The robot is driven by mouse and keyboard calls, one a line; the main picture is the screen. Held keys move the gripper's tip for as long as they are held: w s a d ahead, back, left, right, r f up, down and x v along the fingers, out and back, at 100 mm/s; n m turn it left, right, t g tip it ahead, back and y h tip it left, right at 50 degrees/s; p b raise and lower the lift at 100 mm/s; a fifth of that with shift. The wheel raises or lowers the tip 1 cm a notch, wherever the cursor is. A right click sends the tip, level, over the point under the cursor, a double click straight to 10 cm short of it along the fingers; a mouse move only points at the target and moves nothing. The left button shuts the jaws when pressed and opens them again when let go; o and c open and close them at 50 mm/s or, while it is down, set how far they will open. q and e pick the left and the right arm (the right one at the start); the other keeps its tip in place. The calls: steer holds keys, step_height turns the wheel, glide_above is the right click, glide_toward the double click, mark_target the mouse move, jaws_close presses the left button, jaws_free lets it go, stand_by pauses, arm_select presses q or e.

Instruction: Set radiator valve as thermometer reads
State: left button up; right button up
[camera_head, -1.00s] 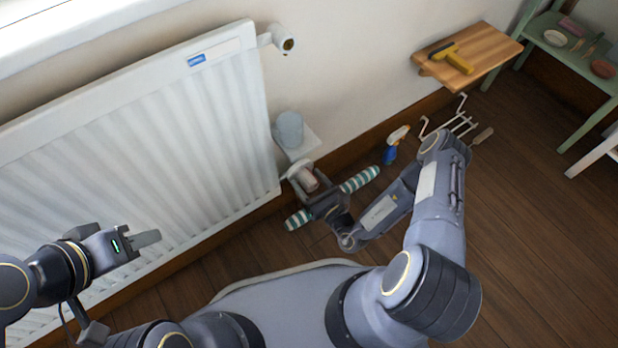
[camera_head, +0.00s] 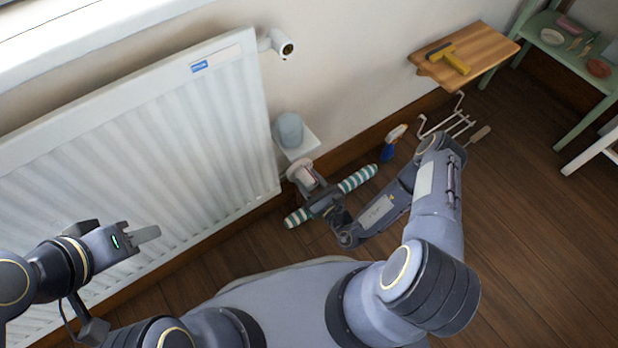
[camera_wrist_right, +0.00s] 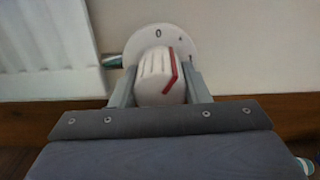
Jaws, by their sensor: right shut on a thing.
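The radiator (camera_head: 130,150) is white and ribbed. In the right wrist view a white ribbed valve knob (camera_wrist_right: 155,80) with a red stripe stands before a white round dial plate (camera_wrist_right: 185,48). The plate shows a 0 at its top and a small, unreadable mark to its right. The stripe's upper end lies right of the 0. My right gripper (camera_wrist_right: 160,88) is shut on the knob, one finger on each side; it also shows low beside the radiator in the head view (camera_head: 313,190). My left gripper (camera_head: 148,234) is before the radiator, touching nothing visible. I cannot make out a thermometer.
A striped roll (camera_head: 358,179), spray bottle (camera_head: 393,143) and wire rack (camera_head: 455,125) lie along the wall.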

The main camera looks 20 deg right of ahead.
steer(key=n+p, duration=0.3)
steer(key=n, duration=0.1)
steer(key=shift+r, duration=0.2)
steer(key=shift+f+n+p, duration=0.15)
steer(key=shift+n+p, duration=0.95)
steer(key=shift+n, duration=0.1)
steer(key=o, duration=1)
